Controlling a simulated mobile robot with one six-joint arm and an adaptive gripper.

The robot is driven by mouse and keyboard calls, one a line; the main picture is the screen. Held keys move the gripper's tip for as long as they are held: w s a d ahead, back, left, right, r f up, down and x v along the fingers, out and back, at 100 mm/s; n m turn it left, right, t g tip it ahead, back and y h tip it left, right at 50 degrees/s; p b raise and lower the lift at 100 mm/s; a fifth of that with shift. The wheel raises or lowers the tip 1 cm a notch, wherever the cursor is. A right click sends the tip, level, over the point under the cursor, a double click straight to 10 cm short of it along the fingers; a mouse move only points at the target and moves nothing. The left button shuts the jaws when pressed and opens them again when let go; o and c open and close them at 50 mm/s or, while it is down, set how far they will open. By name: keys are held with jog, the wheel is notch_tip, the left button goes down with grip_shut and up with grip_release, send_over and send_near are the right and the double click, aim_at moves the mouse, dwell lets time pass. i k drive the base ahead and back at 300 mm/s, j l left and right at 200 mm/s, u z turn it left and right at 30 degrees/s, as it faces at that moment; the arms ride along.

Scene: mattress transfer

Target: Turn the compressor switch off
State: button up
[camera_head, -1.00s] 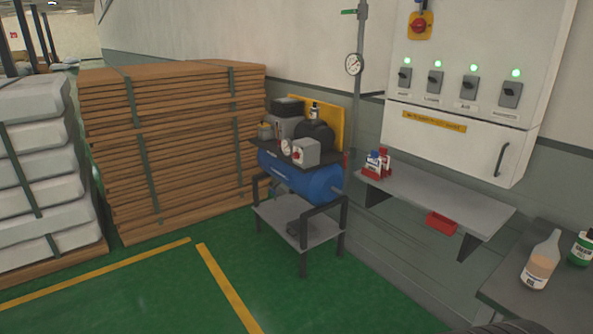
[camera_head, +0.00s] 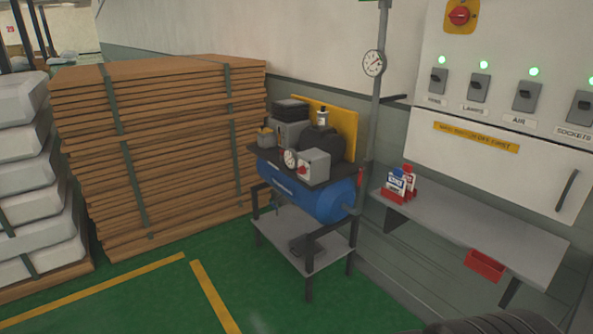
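The compressor (camera_head: 308,192) has a blue horizontal tank on a dark metal stand with a lower shelf, in the middle of the head view. On its top plate sits a grey switch box (camera_head: 316,165) with a small red knob (camera_head: 303,170) on its front. A round white gauge (camera_head: 290,158) is just left of the box. The knob is too small to tell its position. My gripper's fingers do not show. A dark rounded shape at the bottom right edge may be part of my arm.
A wall cabinet (camera_head: 510,172) carries several switches with green lights, labelled LAMPS, AIR and SOCKETS among others. A grey shelf (camera_head: 500,235) with red-based bottles (camera_head: 399,184) lies right of the compressor. Stacked boards (camera_head: 165,150) stand left. Green floor (camera_head: 110,300) is clear in front.

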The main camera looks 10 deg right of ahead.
aim_at(301, 169)
jog(key=i+j, duration=0.25)
jog(key=i, duration=0.25)
jog(key=i+j+z, duration=0.1)
jog(key=i, duration=0.45)
jog(key=i+j, duration=0.4)
jog(key=i+j+z, duration=0.1)
jog(key=i+j, duration=0.15)
jog(key=i, duration=0.35)
jog(key=i+j, duration=0.3)
jog(key=i, duration=0.2)
jog(key=z, duration=0.05)
